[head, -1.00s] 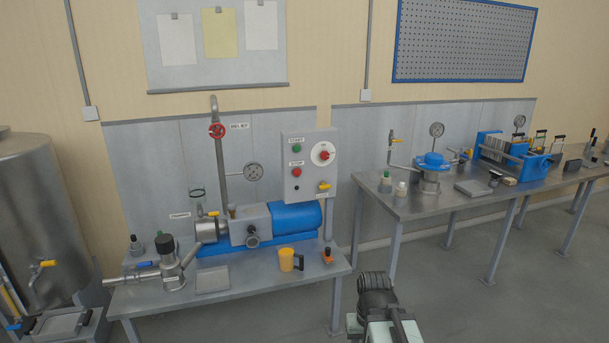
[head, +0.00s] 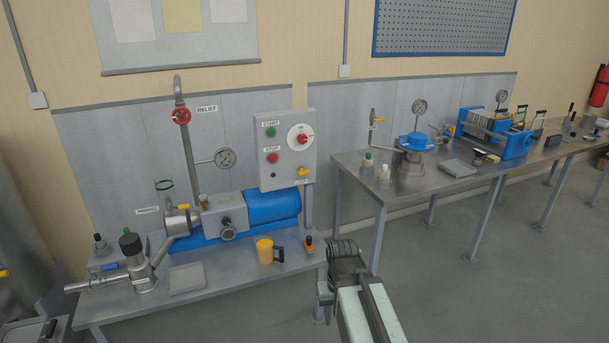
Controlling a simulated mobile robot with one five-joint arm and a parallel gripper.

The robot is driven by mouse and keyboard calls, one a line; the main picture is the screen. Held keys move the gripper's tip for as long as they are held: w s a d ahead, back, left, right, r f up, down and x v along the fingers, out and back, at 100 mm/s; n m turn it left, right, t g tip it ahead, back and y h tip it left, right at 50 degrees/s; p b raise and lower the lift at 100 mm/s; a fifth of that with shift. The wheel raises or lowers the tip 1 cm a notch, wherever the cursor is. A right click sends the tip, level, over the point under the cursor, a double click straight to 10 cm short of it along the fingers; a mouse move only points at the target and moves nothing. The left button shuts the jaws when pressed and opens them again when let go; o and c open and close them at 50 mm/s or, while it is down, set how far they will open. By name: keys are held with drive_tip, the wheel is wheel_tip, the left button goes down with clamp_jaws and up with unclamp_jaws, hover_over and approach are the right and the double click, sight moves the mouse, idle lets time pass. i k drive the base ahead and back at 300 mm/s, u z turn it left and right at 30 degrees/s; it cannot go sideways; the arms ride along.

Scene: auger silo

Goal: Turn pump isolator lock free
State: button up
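The grey control box (head: 287,150) stands on a post behind the right end of the pump bench. Its upper right face has a white round plate with a red rotary knob (head: 303,140). A small yellow piece (head: 303,172) sits at the box's lower right, above a small label I cannot read clearly. Which way it is turned is too small to tell. The blue pump (head: 271,207) is below the box. My arm enters from the bottom, right of the bench. My gripper (head: 325,292) seems to be its dark end, apart from the box; its fingers cannot be made out.
The bench holds a yellow mug (head: 265,250), an orange-topped item (head: 309,246) and a grey tray (head: 187,278). A red relief handwheel (head: 180,116) is at the upper left. A second bench (head: 350,165) stands right. The floor between is clear.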

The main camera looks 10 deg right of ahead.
sight(303, 173)
drive_tip(key=z, duration=1.8)
drive_tip(key=i, duration=0.75)
drive_tip(key=u, duration=3.6)
drive_tip(key=i, duration=1)
drive_tip(key=z, duration=0.1)
